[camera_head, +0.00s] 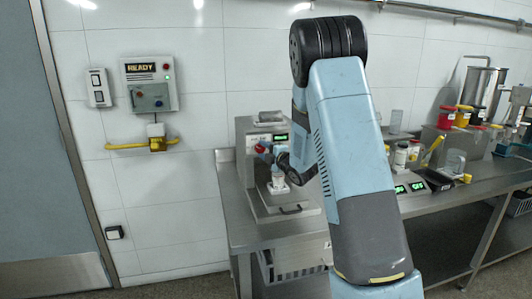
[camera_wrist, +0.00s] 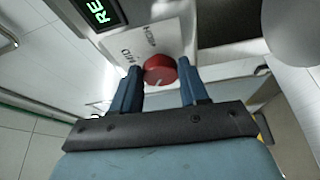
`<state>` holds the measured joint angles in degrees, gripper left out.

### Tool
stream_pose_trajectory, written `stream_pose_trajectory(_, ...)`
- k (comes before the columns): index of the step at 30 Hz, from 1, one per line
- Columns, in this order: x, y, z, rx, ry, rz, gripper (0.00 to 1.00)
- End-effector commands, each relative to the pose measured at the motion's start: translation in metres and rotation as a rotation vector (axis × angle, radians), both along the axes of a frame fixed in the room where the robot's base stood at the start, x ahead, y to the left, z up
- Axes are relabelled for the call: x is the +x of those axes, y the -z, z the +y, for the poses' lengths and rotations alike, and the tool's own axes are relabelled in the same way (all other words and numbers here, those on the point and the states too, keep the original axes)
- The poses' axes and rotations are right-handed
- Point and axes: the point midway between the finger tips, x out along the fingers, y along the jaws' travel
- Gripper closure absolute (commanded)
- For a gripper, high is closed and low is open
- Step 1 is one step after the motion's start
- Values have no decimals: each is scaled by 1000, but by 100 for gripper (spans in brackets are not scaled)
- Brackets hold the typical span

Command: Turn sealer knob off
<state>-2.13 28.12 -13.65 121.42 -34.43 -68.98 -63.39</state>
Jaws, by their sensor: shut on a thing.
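The sealer (camera_head: 246,150) is a grey metal machine at the left end of the steel bench, with a small green display. Its red knob (camera_wrist: 159,69) sits on a pale labelled panel in the wrist view, with a white pointer mark on its face. The knob also shows in the head view (camera_head: 260,147). My gripper (camera_wrist: 160,80) has its two blue fingers on either side of the knob, shut on it. The green display (camera_wrist: 101,12) is partly cut off at the top of the wrist view. The labels beside the knob are only partly readable.
A wall control box (camera_head: 150,84) with a lit "READY" sign hangs left of the sealer. Small scales with green displays (camera_head: 409,188), jars and red- and yellow-lidded containers (camera_head: 447,116) stand on the bench (camera_head: 460,196) to the right. A white cup-like item (camera_head: 277,182) stands at the sealer's front.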

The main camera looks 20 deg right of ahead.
Motion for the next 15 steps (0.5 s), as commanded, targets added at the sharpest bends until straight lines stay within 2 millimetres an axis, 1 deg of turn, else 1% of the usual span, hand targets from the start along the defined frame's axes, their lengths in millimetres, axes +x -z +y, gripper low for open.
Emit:
stream_pose_trajectory(1, -1, 1, 3, -43, -4, 5, 86)
stream_pose_trajectory(9, -1, -1, 4, -289, -7, 5, 86)
stream_pose_trajectory(15, -1, -1, 5, -434, -7, 7, 86)
